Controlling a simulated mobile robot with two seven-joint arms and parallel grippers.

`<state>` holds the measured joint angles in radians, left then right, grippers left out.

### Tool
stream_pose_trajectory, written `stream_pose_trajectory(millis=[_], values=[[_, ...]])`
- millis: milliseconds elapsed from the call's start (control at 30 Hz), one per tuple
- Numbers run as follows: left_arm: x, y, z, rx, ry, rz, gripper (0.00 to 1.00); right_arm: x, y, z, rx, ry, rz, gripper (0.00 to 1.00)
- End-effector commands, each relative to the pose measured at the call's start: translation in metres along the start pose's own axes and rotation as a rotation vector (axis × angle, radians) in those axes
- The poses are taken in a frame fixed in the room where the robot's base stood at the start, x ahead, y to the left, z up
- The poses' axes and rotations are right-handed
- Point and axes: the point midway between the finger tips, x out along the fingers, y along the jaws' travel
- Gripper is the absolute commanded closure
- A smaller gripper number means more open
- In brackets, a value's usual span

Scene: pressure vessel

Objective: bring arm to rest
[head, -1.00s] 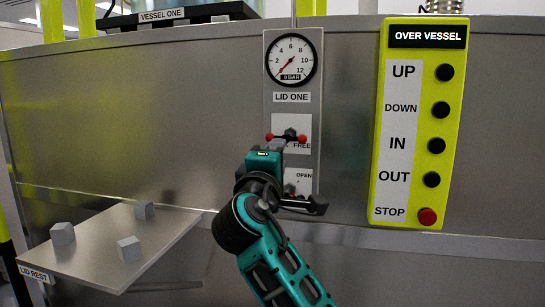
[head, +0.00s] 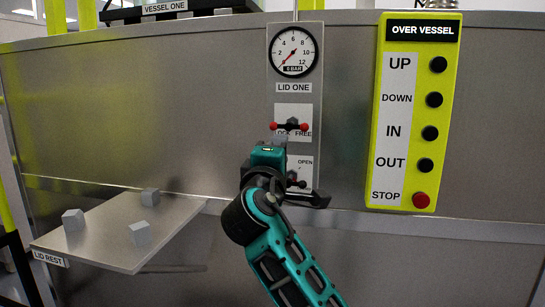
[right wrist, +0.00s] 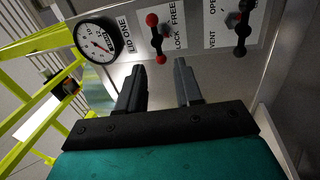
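My right arm comes in from the bottom of the head view. Its teal and black gripper (head: 285,185) is in front of the lid one panel (head: 312,150), just below the red-tipped lock/free handle (head: 290,126). It partly covers the vent/open handle. In the right wrist view the two dark fingers of the right gripper (right wrist: 158,82) are apart with nothing between them. The lock/free handle (right wrist: 156,39) and the vent/open handle (right wrist: 242,28) lie beyond the fingertips, apart from them. My left gripper is not in view.
A yellow button box (head: 411,120) hangs to the right. A lid rest shelf (head: 110,255) with several grey blocks juts out at the lower left. A pressure gauge (head: 293,52) is above the handles, its needle low. The vessel wall (head: 150,120) left of the panel is bare.

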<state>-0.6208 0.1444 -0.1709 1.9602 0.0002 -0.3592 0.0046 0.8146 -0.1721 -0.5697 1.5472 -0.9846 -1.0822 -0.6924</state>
Motion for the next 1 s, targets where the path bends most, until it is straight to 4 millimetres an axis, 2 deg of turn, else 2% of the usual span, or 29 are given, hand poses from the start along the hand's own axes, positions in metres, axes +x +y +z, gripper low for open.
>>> stream_pose_trajectory(millis=[67,167,200,267,300,400,467,600,700,800,900,1000], values=[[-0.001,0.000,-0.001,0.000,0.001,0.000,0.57,-0.001,-0.026,0.004,0.025,0.017,-0.049,0.65],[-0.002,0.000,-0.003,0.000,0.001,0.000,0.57,-0.008,-0.080,0.012,0.100,0.058,-0.151,0.65],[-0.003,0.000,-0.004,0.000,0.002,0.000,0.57,-0.014,-0.106,0.017,0.142,0.076,-0.203,0.65],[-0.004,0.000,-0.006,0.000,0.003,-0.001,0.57,-0.026,-0.146,0.025,0.214,0.097,-0.284,0.65],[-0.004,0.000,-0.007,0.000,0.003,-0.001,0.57,-0.036,-0.172,0.032,0.266,0.108,-0.337,0.65],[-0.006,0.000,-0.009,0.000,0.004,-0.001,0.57,-0.067,-0.229,0.049,0.400,0.121,-0.460,0.65],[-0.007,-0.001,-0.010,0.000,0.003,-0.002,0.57,-0.088,-0.260,0.061,0.482,0.118,-0.531,0.65],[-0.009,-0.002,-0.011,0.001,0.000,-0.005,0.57,-0.145,-0.320,0.094,0.676,0.085,-0.679,0.65],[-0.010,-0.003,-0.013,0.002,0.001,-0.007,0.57,-0.190,-0.352,0.119,0.818,0.041,-0.771,0.65],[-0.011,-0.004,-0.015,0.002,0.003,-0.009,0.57,-0.236,-0.375,0.147,0.958,-0.020,-0.849,0.65],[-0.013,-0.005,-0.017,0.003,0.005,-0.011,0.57,-0.278,-0.387,0.172,1.085,-0.086,-0.905,0.65],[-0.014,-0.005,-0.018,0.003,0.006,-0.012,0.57,-0.310,-0.393,0.193,1.186,-0.146,-0.941,0.65]])
